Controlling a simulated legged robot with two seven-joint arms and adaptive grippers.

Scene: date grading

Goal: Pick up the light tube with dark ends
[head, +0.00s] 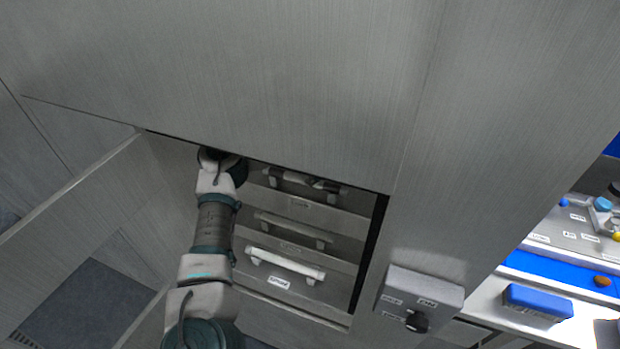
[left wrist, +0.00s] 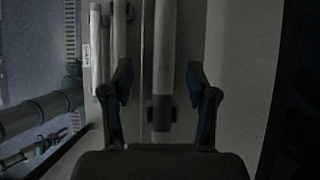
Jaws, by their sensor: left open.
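The light tube with dark ends (head: 299,179) lies on the top tier inside the open cabinet in the head view, partly shaded by the cabinet's upper edge. In the left wrist view a pale tube (left wrist: 164,45) with a dark piece near its lower end runs lengthwise between the fingers of my left gripper (left wrist: 159,85). The fingers are open, one on each side, and do not appear to touch it. In the head view my left arm reaches into the cabinet's left side, its fingertips hidden. My right gripper is not in view.
Two other pale tubes lie on the middle tier (head: 293,228) and the lower tier (head: 287,264). The cabinet door (head: 75,215) stands open at left. A grey box with a black knob (head: 417,321) is right of the opening. A blue block (head: 538,302) lies on the bench at right.

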